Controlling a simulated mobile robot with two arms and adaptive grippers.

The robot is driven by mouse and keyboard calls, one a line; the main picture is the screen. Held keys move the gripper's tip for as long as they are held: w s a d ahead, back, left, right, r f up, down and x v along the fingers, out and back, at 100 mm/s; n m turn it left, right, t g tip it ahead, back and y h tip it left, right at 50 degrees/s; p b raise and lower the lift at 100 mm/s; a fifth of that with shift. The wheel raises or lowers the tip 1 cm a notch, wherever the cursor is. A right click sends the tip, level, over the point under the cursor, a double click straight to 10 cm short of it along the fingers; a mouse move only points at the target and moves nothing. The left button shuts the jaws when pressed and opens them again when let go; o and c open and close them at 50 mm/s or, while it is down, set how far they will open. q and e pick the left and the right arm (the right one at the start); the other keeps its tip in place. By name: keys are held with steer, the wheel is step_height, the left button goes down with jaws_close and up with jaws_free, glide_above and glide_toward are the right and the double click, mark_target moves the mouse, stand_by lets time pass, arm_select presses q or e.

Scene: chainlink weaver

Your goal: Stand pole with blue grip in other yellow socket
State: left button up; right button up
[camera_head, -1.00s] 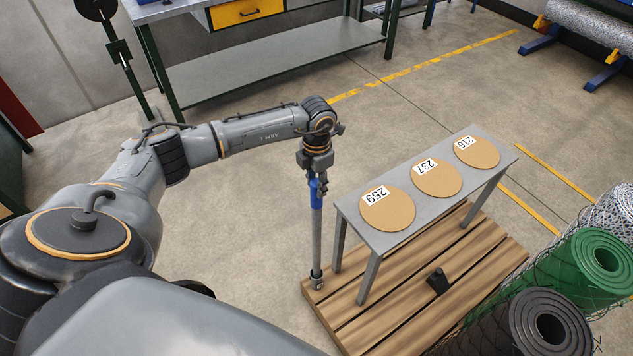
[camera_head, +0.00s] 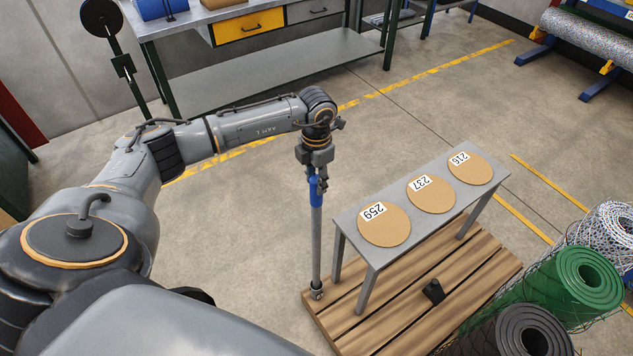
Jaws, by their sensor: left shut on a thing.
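The pole (camera_head: 316,243) is a grey rod that stands nearly upright, with a blue grip (camera_head: 315,192) near its top. My left gripper (camera_head: 317,176) is shut around the pole at the blue grip. The pole's lower end is at a small dark fitting (camera_head: 317,290) on the left corner of the wooden pallet; I cannot tell how deep it sits. A black holder (camera_head: 434,291) is fixed on the pallet's planks in front of the bench. I cannot make out yellow on either fitting. My right gripper is not in view.
A narrow grey bench (camera_head: 345,221) with three round tan discs stands on the pallet (camera_head: 470,281), close to the right of the pole. Green (camera_head: 570,285) and black mesh rolls (camera_head: 525,330) lie at the lower right. Floor left of the pole is clear.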

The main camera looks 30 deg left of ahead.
arm_select(q)
step_height(320, 180, up, 7)
steer(key=p, duration=0.3)
steer(key=shift+r+p, duration=0.1)
steer(key=shift+p, duration=0.25)
